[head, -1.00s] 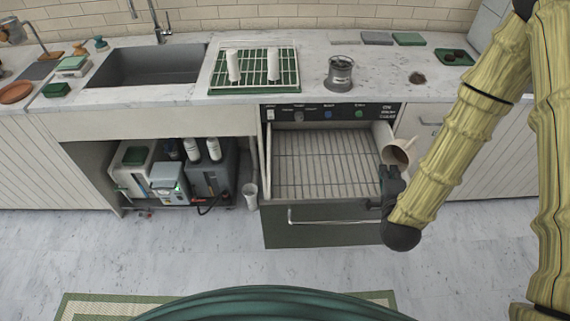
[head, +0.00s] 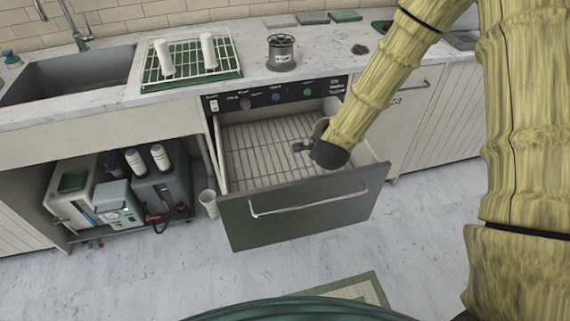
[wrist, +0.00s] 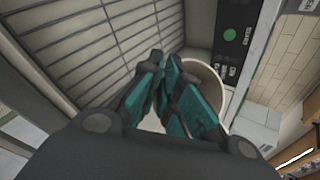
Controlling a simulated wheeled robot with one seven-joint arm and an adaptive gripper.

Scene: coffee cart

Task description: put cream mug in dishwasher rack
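The cream mug (wrist: 212,85) shows behind my fingertips in the wrist view, its round rim partly covered by them. In the head view it is mostly or wholly hidden behind my arm. My gripper (wrist: 168,68) has its teal fingers close together on the mug. In the head view my gripper (head: 302,147) is over the right part of the pulled-out dishwasher drawer. The wire dishwasher rack (head: 262,152) lies inside the drawer and looks empty where visible. Whether the mug touches the rack cannot be told.
The drawer front (head: 300,208) with its bar handle stands out over the floor. The control panel (head: 275,97) is above the rack. A green drying tray (head: 190,75) with two white cylinders and a grey canister (head: 282,53) stand on the counter. A pale cup-like bin (head: 208,203) stands left of the drawer.

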